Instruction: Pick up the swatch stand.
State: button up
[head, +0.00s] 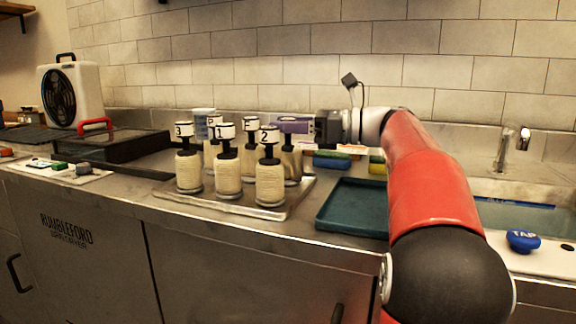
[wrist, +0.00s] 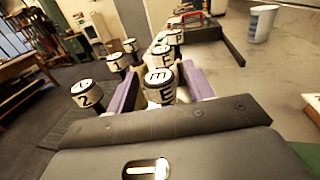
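Several cream, bottle-like pieces with black necks and white labelled caps stand upright on a metal tray (head: 285,208); none is marked as the swatch stand, so I cannot tell which it is. Pieces 3 (head: 188,172), 1 (head: 226,175) and 2 (head: 269,185) form the front row in the head view. My gripper (head: 297,125) is at the back right piece (head: 291,166), hiding its cap. In the wrist view, my gripper's purple fingers (wrist: 160,88) stand apart on either side of the piece labelled E (wrist: 160,78), with gaps visible. F (wrist: 163,54) is just beyond it.
A teal tray (head: 350,228) lies empty to the right, before coloured blocks (head: 332,162). A pale cup (head: 203,118) stands behind the pieces. A sink (head: 525,215) and blue TAP knob (head: 523,240) are far right. A black case (head: 125,150) and fan (head: 70,93) are left.

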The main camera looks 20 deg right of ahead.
grip_shut()
